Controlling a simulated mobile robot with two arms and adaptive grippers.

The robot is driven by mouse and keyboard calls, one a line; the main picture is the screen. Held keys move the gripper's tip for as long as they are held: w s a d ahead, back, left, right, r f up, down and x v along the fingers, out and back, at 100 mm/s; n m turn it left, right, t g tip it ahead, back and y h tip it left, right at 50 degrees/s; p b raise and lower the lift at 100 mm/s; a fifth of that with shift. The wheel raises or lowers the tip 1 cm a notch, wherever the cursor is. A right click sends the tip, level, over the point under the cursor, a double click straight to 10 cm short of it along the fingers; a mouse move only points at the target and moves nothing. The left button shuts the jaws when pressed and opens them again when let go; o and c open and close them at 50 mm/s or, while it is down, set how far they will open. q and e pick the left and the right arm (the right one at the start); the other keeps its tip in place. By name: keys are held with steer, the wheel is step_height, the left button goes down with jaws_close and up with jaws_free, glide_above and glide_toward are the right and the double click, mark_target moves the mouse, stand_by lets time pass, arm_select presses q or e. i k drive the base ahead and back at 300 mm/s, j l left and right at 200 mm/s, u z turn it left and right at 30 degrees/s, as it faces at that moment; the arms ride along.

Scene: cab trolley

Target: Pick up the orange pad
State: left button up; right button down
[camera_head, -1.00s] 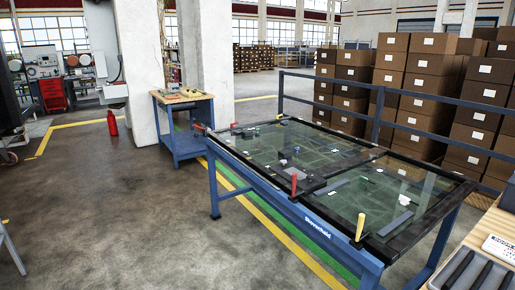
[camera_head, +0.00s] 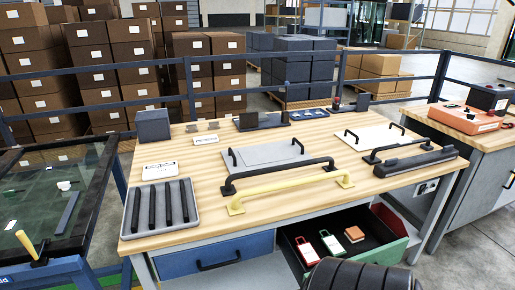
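A small orange pad (camera_head: 354,233) lies in the open green-sided drawer (camera_head: 392,246) under the wooden workbench top, at the drawer's right part. Beside it lie a white-and-green item (camera_head: 331,242) and a white-and-red item (camera_head: 307,252). The pad's top is uncovered. Neither of my grippers shows in this view.
The workbench top (camera_head: 205,211) holds a grey tray (camera_head: 142,222) of black bars, a yellow handle (camera_head: 290,190), black handles and grey plates. A blue drawer (camera_head: 213,257) is shut. A glass-topped table (camera_head: 40,205) stands left. Another bench (camera_head: 466,160) stands right.

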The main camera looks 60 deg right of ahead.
mark_target(354, 234)
steer(key=z, duration=2.8)
steer(key=i+l+u, duration=0.1)
steer(key=i+l, duration=0.15)
steer(key=l, duration=0.15)
steer(key=i+l+u, duration=0.1)
steer(key=i+l, duration=0.15)
steer(key=l, duration=0.15)
